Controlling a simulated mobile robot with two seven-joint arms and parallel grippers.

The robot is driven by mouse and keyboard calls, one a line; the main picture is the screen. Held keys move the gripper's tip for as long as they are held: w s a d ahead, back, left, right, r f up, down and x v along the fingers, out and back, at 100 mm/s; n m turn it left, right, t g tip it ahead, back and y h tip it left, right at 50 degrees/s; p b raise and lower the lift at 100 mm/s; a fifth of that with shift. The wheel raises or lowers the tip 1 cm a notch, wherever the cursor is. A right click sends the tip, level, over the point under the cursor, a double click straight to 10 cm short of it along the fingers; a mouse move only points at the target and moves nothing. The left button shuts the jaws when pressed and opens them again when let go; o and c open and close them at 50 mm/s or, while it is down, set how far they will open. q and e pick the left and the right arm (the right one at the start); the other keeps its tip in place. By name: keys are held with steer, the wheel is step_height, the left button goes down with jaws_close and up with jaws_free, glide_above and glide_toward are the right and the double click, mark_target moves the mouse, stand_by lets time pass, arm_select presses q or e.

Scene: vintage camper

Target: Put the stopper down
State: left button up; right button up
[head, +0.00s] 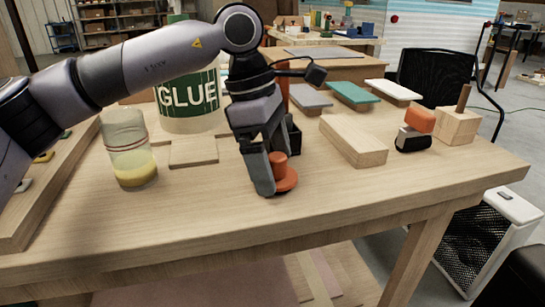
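The stopper (287,180) is orange-red, with a wide round flange and a narrower knob on top. It is upright at the tabletop near the front middle of the workbench (330,205). My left gripper (270,172) points down at the stopper, with one grey finger just left of the knob and covering part of the flange. The other finger is partly hidden, so I cannot tell whether the fingers grip the knob or stand apart from it. My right gripper is not in view.
A glass jar (129,150) with yellow contents stands left, before a green-and-white glue bucket (190,98) and a flat wood piece (193,151). A wooden block (352,139), an orange-and-black tool (415,130) and a wooden holder (458,124) stand right. The front right tabletop is clear.

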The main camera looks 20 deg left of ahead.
arm_select(q)
steer(key=shift+r, duration=0.3)
steer(key=p+v, duration=0.2)
steer(key=v, duration=1)
steer(key=shift+f, duration=0.15)
